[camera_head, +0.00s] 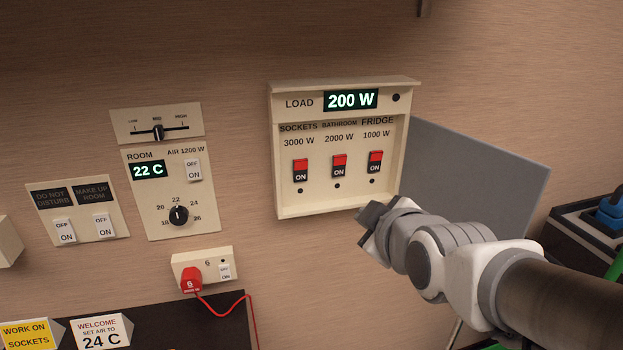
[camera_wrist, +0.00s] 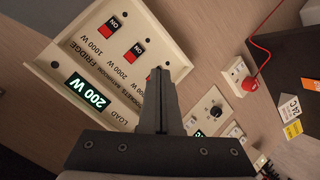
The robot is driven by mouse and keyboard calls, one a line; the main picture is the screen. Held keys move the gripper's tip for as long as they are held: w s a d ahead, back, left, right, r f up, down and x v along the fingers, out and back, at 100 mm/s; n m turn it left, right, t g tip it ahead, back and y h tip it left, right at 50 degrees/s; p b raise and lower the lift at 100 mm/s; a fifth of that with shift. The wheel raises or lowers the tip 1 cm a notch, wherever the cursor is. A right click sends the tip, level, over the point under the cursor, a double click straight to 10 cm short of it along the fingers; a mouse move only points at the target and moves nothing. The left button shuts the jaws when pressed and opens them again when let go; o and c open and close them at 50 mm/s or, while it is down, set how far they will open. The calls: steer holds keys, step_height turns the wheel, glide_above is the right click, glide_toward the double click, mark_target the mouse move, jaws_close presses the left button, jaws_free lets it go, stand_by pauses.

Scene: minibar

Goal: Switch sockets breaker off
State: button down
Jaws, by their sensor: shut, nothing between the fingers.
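The breaker box (camera_head: 345,208) is on the wall, its display (camera_head: 351,100) reading 200 W. The sockets breaker (camera_head: 300,171), marked 3000 W, is the leftmost of three red-and-black switches and shows ON. The bathroom breaker (camera_head: 339,166) and fridge breaker (camera_head: 375,162) also show ON. My gripper (camera_head: 368,222) is shut and empty, below the box's lower right edge in the head view. In the wrist view my shut fingers (camera_wrist: 158,72) cover most of the sockets breaker; only a red sliver shows beside them. I cannot tell whether they touch anything.
A grey door panel (camera_head: 475,185) stands open right of the box. Below, a red plug (camera_head: 191,279) sits in a socket, near a yellow "work on sockets" card (camera_head: 30,335).

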steer(key=w+a+f+n+t+y+b, duration=0.3)
steer(key=a+n+t+b, duration=0.3)
steer(key=n+b, duration=0.2)
steer(key=shift+w+a+f+n, duration=0.25)
steer(key=shift+w+f+n, duration=0.1)
steer(key=shift+w+n, duration=0.55)
steer(key=p, duration=0.1)
glide_toward(301, 166)
steer(key=x, duration=0.6)
steer(key=shift+w, duration=0.15)
steer(key=shift+w+a, duration=0.1)
steer(key=shift+w, duration=0.1)
steer(key=shift+w, duration=0.1)
